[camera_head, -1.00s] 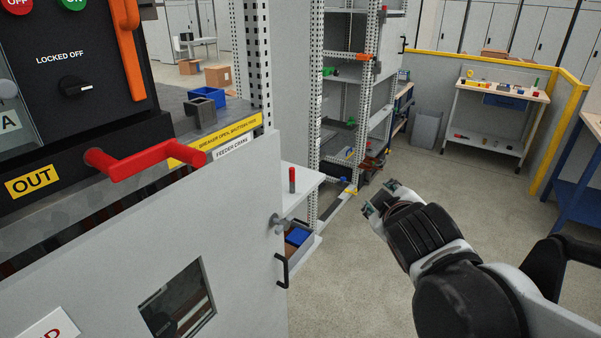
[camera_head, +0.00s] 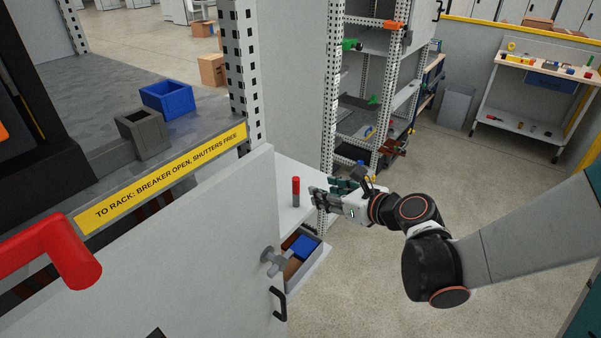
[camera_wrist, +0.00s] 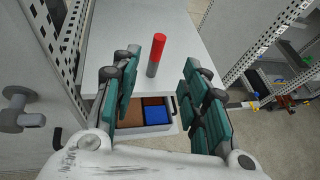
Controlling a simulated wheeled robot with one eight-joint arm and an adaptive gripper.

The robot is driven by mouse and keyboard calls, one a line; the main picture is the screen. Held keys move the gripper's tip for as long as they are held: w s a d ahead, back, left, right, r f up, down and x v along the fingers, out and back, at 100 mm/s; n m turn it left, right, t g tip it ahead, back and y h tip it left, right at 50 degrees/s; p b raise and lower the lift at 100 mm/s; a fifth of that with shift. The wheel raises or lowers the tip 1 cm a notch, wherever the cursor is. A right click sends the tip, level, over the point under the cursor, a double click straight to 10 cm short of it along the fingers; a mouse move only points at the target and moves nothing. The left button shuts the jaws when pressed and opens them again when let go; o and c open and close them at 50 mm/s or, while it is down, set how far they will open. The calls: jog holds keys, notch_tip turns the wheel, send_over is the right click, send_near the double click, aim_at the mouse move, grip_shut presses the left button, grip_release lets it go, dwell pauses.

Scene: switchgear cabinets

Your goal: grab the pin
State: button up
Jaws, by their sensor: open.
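The pin (camera_head: 296,191) stands upright on a white shelf (camera_head: 279,171), with a red upper part and a grey lower part. In the wrist view the pin (camera_wrist: 156,54) shows ahead, in the gap between the two fingers and beyond their tips. My gripper (camera_head: 318,193) is just to the right of the pin in the head view, pointing left towards it. In the wrist view my gripper (camera_wrist: 172,65) has its teal-padded fingers spread wide, with nothing held between them.
An open drawer (camera_head: 322,258) with blue and brown contents sits below the shelf. A grey cabinet door with a T-shaped knob (camera_head: 273,261) and a black handle (camera_head: 279,303) stands left of it. A perforated post (camera_head: 240,75) rises behind the shelf.

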aim_at(298, 186)
jog(key=b+x, duration=0.1)
jog(key=x, duration=0.3)
jog(key=b+x, duration=0.1)
jog(key=x, duration=0.3)
jog(key=b+x, duration=0.1)
jog(key=x, duration=0.3)
jog(key=shift+a+f+b, duration=0.2)
jog(key=shift+f+b, duration=0.15)
jog(key=shift+f, duration=0.15)
jog(key=shift+w+a+f, duration=0.1)
jog(key=shift+w+a, duration=0.2)
jog(key=shift+w, duration=0.15)
jog(key=shift+c, duration=0.2)
grip_shut()
